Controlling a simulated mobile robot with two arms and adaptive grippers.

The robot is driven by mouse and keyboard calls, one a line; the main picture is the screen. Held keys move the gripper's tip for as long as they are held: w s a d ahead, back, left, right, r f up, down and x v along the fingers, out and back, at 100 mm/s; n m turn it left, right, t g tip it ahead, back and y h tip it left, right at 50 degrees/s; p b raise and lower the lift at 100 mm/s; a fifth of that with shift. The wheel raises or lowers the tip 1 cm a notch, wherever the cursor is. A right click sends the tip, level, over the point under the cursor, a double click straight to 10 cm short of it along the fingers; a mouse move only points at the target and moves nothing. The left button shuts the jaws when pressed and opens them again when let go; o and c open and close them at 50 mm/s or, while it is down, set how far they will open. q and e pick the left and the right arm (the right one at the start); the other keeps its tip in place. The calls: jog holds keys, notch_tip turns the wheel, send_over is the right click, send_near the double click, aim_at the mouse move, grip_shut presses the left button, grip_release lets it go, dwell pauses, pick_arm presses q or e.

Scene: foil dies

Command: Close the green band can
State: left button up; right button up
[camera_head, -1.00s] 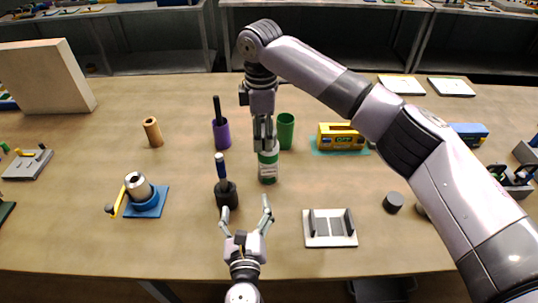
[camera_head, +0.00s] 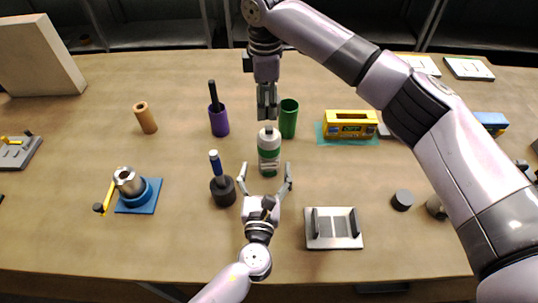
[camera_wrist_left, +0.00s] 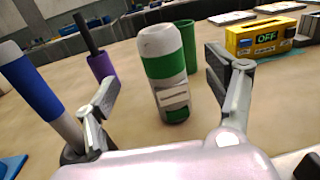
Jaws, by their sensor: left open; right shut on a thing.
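The green band can (camera_head: 268,152), white with a green band and a pale top, stands upright on the table. It also shows in the left wrist view (camera_wrist_left: 165,75), between and beyond my left fingers. My left gripper (camera_head: 266,180) is open, with a finger to either side in front of the can and nothing held. It also shows in the left wrist view (camera_wrist_left: 165,100). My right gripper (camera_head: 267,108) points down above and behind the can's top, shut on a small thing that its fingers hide. In the left wrist view no right finger touches the can.
A green cup (camera_head: 288,118) stands just behind the can, a purple holder (camera_head: 219,121) behind left. A black holder with a blue-handled tool (camera_head: 222,188) stands close left of my left gripper. A yellow box (camera_head: 350,124), a grey-white tray (camera_head: 333,240) and a dark disc (camera_head: 402,200) lie to the right.

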aim_at(269, 140)
pick_arm(q)
jog(key=w, duration=0.7)
jog(key=w+d, duration=0.1)
jog(key=w, duration=0.2)
jog(key=shift+w+r, duration=0.1)
jog(key=shift+w, duration=0.05)
pick_arm(e)
jog(key=shift+s, duration=0.1)
pick_arm(q)
jog(key=shift+c, duration=0.6)
jog(key=c, duration=1.7)
pick_arm(e)
jog(key=shift+f, duration=2.45)
jog(key=shift+f, duration=0.9)
jog(key=shift+f, duration=0.6)
jog(key=o, duration=0.9)
jog(key=shift+c, duration=0.2)
